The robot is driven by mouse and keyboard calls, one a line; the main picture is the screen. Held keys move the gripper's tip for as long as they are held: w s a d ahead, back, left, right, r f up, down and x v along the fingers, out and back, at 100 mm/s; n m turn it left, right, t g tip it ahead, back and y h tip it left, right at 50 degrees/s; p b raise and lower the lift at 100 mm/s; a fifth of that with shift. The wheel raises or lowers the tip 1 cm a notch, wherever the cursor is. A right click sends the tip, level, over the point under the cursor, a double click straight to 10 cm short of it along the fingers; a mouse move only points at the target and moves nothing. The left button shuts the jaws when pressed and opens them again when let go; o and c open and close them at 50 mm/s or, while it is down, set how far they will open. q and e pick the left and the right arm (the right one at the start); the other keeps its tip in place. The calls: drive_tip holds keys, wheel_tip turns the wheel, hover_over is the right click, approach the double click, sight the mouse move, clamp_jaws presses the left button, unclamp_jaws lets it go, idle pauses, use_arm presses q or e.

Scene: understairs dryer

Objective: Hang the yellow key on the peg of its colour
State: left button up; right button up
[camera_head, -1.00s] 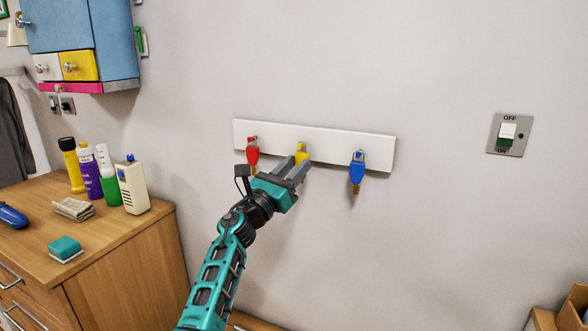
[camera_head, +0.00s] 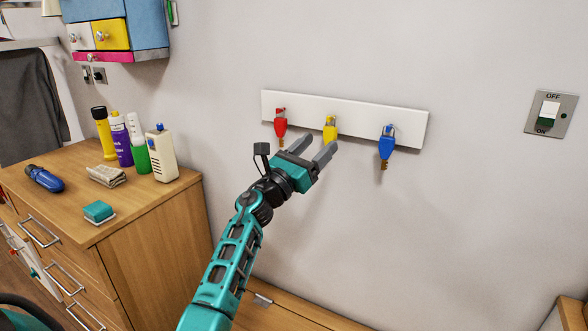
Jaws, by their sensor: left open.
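The yellow key (camera_head: 330,128) hangs at the middle of a white peg board (camera_head: 359,111) on the wall. Its peg is mostly hidden behind the key's head, so I cannot make out the peg's colour. A red key (camera_head: 280,125) hangs to its left and a blue key (camera_head: 387,145) to its right. My left gripper (camera_head: 320,146) is open and empty, just below and in front of the yellow key, with its fingers pointing up toward the board. It looks apart from the key. My right gripper is not in view.
A blue cabinet hangs above. A light switch (camera_head: 551,113) is at the right. The wall below the board is clear.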

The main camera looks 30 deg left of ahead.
use_arm(q)
drive_tip(key=b+v, duration=0.2)
drive_tip(key=v, duration=0.8)
drive_tip(key=s+d+f+n+g+p, duration=0.1)
drive_tip(key=s+d+f+n+g, duration=0.2)
drive_tip(key=f+n, duration=0.7)
drive_tip(key=s+d+f+n+g+y, duration=0.1)
drive_tip(key=s+d+f+n+g, duration=0.3)
drive_tip(key=s+d+f+n, duration=0.4)
drive_tip(key=s+d+f+n+g+y+p, duration=0.1)
drive_tip(key=s+d+f+n+g, duration=0.3)
drive_tip(key=s+f+n, duration=0.8)
drive_tip(key=d+n, duration=0.1)
drive_tip(key=n, duration=0.4)
drive_tip(key=shift+s+d+f+n+p, duration=0.2)
drive_tip(key=shift+n+p, duration=0.1)
drive_tip(key=shift+n, duration=0.1)
drive_tip(key=shift+w+y, duration=0.1)
drive_tip(key=shift+y, duration=0.2)
